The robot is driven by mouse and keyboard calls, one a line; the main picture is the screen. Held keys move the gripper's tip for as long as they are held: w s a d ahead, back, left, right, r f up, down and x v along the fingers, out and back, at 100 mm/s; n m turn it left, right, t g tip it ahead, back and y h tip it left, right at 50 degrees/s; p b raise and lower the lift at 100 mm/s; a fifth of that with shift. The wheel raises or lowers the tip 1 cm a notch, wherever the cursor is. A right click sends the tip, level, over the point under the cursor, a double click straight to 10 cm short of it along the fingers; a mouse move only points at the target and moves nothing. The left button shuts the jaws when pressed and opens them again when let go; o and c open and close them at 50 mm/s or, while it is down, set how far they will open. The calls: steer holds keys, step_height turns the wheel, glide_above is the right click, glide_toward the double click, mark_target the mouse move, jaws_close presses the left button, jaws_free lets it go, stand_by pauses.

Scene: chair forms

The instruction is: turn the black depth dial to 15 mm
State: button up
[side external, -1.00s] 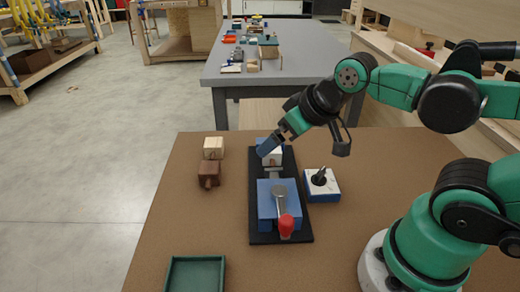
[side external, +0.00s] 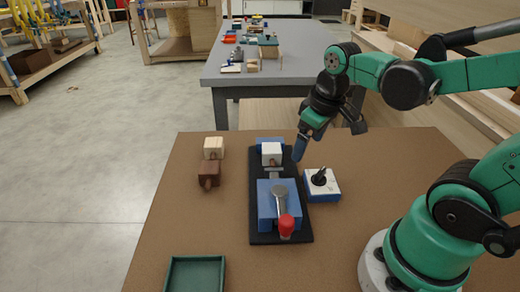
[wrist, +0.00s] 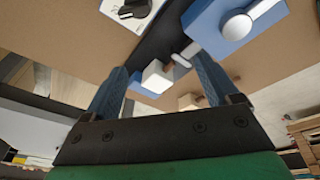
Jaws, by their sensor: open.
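The black depth dial (side external: 320,177) sits on a small box (side external: 326,195) with a white top and blue sides, to the right of the black fixture base. In the wrist view the dial (wrist: 133,9) shows at the top edge, partly cut off, with markings on the white face too small to read. My gripper (side external: 299,151) is above the back right edge of the fixture, behind and left of the dial and apart from it. In the wrist view its two blue fingers (wrist: 158,68) are spread with nothing gripped.
The black fixture base (side external: 262,225) carries a blue block with a red-knobbed lever (side external: 286,222) and a white block (side external: 271,150). A pale wooden block (side external: 213,146) and a dark brown one (side external: 208,175) lie left. A green tray (side external: 196,260) is at the front.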

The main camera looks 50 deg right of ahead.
mark_target(320, 171)
steer(key=d+g, duration=0.1)
steer(key=s+f, duration=0.1)
steer(key=d+g, duration=0.1)
steer(key=shift+s+d+f+g+y, duration=0.3)
steer(key=shift+s+d, duration=0.05)
steer(key=shift+s, duration=0.05)
steer(key=shift+f, duration=2.8)
jaws_close()
